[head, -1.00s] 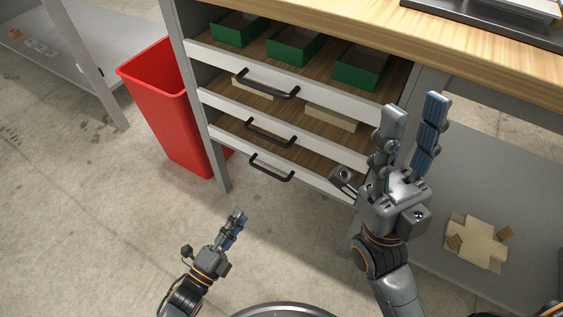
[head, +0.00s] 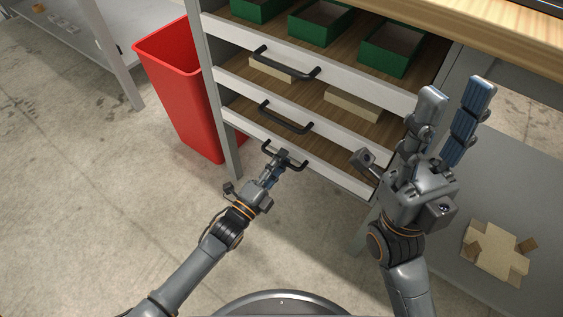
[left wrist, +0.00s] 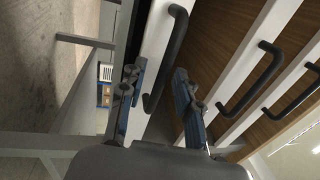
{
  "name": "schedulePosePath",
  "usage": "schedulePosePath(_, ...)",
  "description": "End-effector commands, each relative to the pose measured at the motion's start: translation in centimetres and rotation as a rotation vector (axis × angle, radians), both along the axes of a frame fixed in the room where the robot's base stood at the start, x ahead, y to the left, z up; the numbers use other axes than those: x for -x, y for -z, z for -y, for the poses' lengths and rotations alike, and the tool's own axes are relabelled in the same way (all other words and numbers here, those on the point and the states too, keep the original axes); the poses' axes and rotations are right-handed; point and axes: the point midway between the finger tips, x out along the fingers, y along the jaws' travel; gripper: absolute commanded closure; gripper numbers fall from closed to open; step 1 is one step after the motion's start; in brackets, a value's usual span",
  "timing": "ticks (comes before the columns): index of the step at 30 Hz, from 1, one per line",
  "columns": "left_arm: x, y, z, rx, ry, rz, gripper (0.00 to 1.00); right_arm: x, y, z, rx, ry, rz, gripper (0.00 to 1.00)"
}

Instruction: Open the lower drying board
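The lower drying board is the lowest of three pull-out boards, with a white front (head: 338,177) and a dark bar handle (head: 267,148). It appears shut. My left gripper (head: 281,158) is at this handle and hides its middle. In the left wrist view the handle (left wrist: 176,48) shows between the two spread fingertips (left wrist: 160,88), one on each side, with gaps beside it.
The upper board (head: 345,70) bears green boxes, and the middle board (head: 335,138) lies under it, with cardboard pieces between them. A red bin (head: 180,90) stands left of the cabinet. A flat cardboard cutout (head: 495,252) lies on the low grey shelf at right. The floor in front is clear.

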Motion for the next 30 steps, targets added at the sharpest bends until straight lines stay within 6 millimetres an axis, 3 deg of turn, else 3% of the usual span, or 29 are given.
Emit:
schedulePosePath(11,-0.58,-0.20,0.44,0.000,0.000,0.000,0.67,-0.05,-0.37,-0.03,0.001,0.000,0.013,0.60)
schedulePosePath(16,-0.56,-0.18,0.43,0.000,0.000,0.000,0.98,-0.05,-0.38,-0.01,-0.001,0.000,0.013,0.60)
schedulePosePath(17,-0.56,-0.17,0.43,0.000,0.000,0.000,1.00,-0.05,-0.37,0.00,-0.002,0.001,0.013,0.60)
schedulePosePath(30,0.10,-0.15,-0.08,-0.001,-0.001,-0.004,1.00,0.02,-0.81,0.04,-0.004,0.002,0.014,0.60)
